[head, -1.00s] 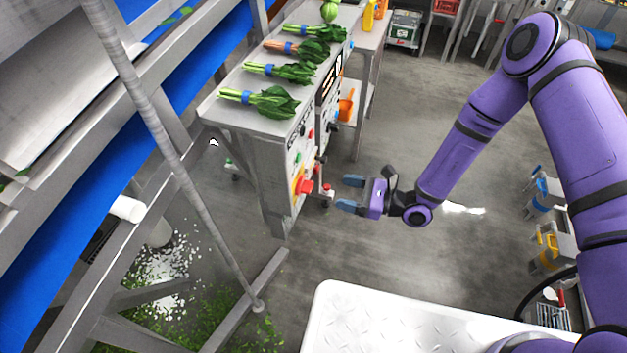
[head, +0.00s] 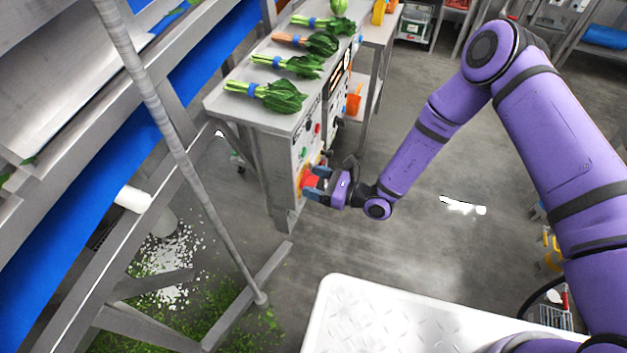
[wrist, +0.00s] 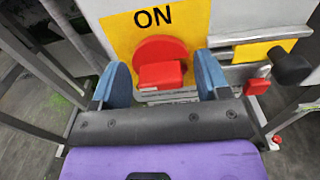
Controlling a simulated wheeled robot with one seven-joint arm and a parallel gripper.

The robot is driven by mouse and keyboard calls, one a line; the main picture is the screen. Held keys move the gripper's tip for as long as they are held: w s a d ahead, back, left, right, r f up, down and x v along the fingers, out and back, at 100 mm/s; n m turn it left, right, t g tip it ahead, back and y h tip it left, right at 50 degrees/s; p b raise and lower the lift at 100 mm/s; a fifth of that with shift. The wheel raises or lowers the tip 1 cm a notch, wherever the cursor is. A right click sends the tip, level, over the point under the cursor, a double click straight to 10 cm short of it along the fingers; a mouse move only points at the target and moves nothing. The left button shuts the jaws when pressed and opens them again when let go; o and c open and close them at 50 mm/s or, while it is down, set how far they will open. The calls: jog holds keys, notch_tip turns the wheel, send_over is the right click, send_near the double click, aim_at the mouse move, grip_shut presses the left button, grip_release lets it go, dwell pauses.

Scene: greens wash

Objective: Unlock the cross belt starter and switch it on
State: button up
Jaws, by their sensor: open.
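The cross belt starter panel (head: 298,157) is on the end face of the steel bench. In the wrist view a red rotary knob (wrist: 160,65) sits on a yellow plate (wrist: 117,35) marked ON. My gripper (wrist: 155,84) is open, with one blue finger on each side of the knob; I cannot tell whether they touch it. In the head view my gripper (head: 315,187) is at the panel and partly hides the red knob (head: 305,180). To the right in the wrist view are a metal bar, a black knob (wrist: 291,65) and a small red piece (wrist: 257,86).
Bunches of greens (head: 268,95) lie on the bench top (head: 225,104) above the panel. A sloping steel post (head: 165,125) and the blue belt (head: 195,85) are to the left. The floor right of the bench is open.

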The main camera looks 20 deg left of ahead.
jog(key=shift+a, duration=0.35)
jog(key=c, duration=0.6)
jog(key=shift+o, duration=0.2)
